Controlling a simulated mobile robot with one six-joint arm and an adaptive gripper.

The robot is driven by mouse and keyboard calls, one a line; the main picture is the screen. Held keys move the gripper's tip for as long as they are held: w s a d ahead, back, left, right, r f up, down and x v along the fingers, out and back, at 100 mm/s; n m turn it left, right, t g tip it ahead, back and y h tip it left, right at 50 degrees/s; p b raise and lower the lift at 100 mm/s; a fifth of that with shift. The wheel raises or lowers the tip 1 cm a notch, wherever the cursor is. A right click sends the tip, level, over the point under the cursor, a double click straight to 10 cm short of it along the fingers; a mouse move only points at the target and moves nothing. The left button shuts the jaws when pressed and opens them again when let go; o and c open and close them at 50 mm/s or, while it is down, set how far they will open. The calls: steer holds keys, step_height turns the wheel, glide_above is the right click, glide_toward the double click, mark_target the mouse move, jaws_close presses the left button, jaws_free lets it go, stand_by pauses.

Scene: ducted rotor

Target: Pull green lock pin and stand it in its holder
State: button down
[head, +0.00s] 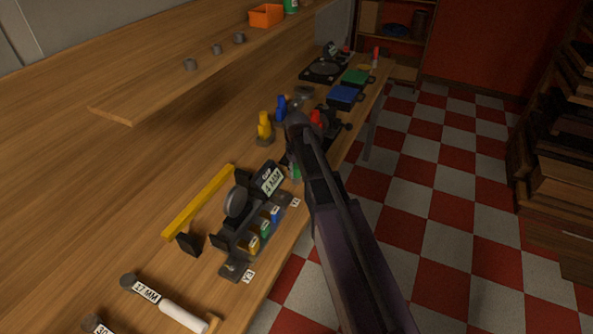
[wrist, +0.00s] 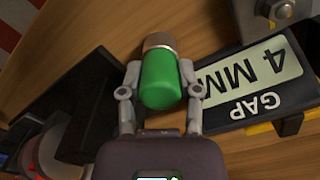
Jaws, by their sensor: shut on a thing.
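The green lock pin (wrist: 165,82) is between the two fingers of my gripper (wrist: 163,88) in the wrist view, and the gripper is shut on it. A grey-brown round part (wrist: 158,41) shows at the pin's far end; I cannot tell whether it is a collar or a base. In the head view only a little of the green pin (head: 294,172) shows, beside the gap display and partly behind my arm. Whether the pin is seated or free cannot be told. I cannot pick out its holder for sure.
A display reading "GAP 4 MM" (wrist: 258,82) stands close right of my gripper in the wrist view. A yellow piece (head: 265,127) and blue piece (head: 281,108) stand behind on the bench. A yellow bar (head: 199,201) lies left. A shelf (head: 150,92) overhangs the bench.

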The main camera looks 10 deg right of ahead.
steer(key=shift+c, duration=1.1)
jaws_free()
steer(key=shift+r, duration=0.15)
step_height(320, 180, up, 10)
steer(key=p, duration=0.9)
steer(key=shift+f+p, duration=0.2)
steer(key=shift+p, duration=0.2)
steer(key=w+d+r+p, duration=0.3)
steer(key=w+r+p, duration=0.3)
steer(key=w, duration=0.3)
steer(key=shift+w, duration=0.15)
steer(key=s+m, duration=0.4)
steer(key=s, duration=2.5)
steer(key=shift+m, duration=0.4)
